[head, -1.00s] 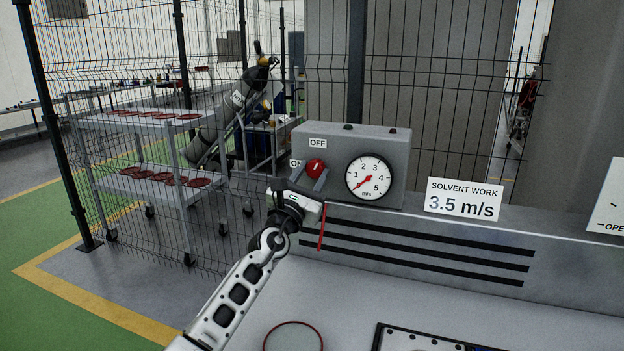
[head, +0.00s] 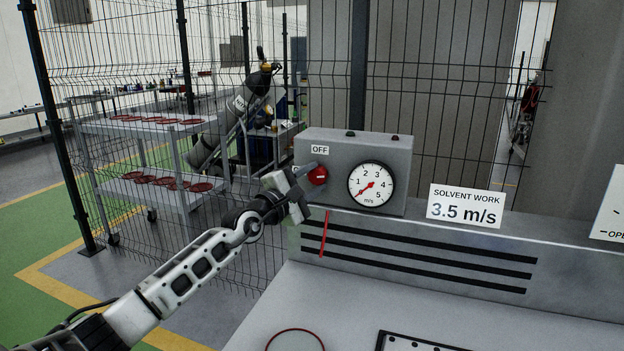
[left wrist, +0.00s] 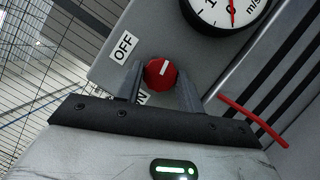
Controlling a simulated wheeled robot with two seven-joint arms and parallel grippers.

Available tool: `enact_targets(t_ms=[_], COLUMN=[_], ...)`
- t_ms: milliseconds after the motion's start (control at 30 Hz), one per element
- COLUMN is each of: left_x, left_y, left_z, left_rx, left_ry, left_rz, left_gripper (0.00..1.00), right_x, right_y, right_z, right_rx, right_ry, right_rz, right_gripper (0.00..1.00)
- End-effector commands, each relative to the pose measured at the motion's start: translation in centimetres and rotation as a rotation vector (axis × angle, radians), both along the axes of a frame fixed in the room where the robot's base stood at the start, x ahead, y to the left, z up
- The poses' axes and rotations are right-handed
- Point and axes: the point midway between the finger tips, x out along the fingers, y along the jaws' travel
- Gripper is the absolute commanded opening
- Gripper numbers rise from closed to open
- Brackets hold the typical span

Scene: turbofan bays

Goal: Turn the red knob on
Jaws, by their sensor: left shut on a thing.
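The red knob (head: 318,176) is on the front of a grey control box (head: 335,151), left of its gauge. My left gripper (head: 308,184) is shut on the knob, with one finger on either side of it in the left wrist view (left wrist: 160,73). The knob's white mark lies roughly level in the head view. The OFF label (head: 320,149) is above the knob. The ON label (left wrist: 143,98) is mostly hidden behind a finger. The gauge (head: 371,184) needle points low left, near zero. My right gripper is out of view.
A sign (head: 465,206) reads "SOLVENT WORK 3.5 m/s". A red strip (head: 325,233) hangs by the dark slots below the box. A wire fence stands behind, with a cart (head: 150,128) beyond it. The bench front is mostly clear.

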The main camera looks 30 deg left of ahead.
Motion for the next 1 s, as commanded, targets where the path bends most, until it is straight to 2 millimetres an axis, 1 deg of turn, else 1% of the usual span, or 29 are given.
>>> enact_targets(t_ms=[200, 400, 967, 1000], left_x=[-0.01, -0.01, -0.01, -0.01], left_y=[0.03, 0.03, 0.02, 0.02], left_z=[-0.03, -0.03, -0.04, -0.04], left_rx=[0.121, 0.183, 0.208, 0.207], left_ry=[0.034, 0.048, 0.053, 0.053], left_rz=[-0.001, -0.001, 0.0, 0.0], left_gripper=[0.14, 0.14, 0.14, 0.48], right_x=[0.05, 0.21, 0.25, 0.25], right_y=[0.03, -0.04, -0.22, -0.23], right_z=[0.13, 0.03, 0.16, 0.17], right_rx=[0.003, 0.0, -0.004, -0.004], right_ry=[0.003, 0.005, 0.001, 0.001], right_rz=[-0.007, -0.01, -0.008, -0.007], right_gripper=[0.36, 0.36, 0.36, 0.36])
